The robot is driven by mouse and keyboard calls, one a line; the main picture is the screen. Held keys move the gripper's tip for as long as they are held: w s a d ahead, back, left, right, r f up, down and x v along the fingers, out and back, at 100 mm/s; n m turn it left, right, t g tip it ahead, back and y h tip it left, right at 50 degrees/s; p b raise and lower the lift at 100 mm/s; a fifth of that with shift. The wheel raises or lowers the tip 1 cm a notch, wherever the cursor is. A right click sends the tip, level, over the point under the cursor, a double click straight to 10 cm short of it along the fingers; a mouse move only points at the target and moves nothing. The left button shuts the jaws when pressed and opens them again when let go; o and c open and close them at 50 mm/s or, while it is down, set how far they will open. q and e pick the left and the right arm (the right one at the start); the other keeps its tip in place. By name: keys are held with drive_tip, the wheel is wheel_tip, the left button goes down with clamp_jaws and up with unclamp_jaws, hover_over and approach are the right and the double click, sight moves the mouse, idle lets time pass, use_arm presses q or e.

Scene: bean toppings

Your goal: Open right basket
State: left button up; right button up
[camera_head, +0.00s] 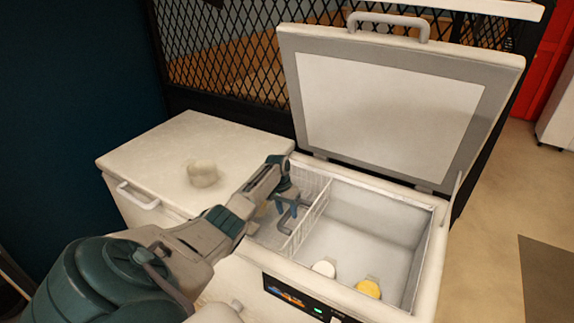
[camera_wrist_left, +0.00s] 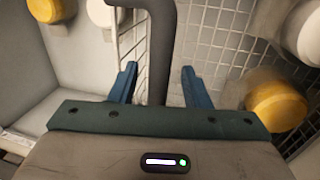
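The right freezer (camera_head: 438,225) stands with its lid (camera_head: 390,105) raised. A white wire basket (camera_head: 310,222) hangs in its left part and also shows as mesh in the left wrist view (camera_wrist_left: 222,50). My left gripper (camera_head: 287,208) reaches down at the basket. In the left wrist view its two blue fingers (camera_wrist_left: 160,85) are apart, with a dark grey bar (camera_wrist_left: 162,40) between them. Gaps show on both sides of the bar. The bar looks like a handle at the basket; its ends are hidden. My right gripper is not in view.
A closed white freezer (camera_head: 150,150) stands at the left with a pale lump (camera_head: 203,174) on its lid. A white-topped (camera_head: 323,268) and a yellow-topped container (camera_head: 368,289) sit on the freezer floor. A black mesh fence (camera_head: 220,60) is behind. Floor shows free at right.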

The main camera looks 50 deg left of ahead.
use_arm(q)
wheel_tip(320, 180, up, 11)
drive_tip(key=a+b, duration=0.2)
drive_tip(key=shift+s+f, duration=0.2)
drive_tip(key=shift+s, duration=0.1)
idle(0.5)
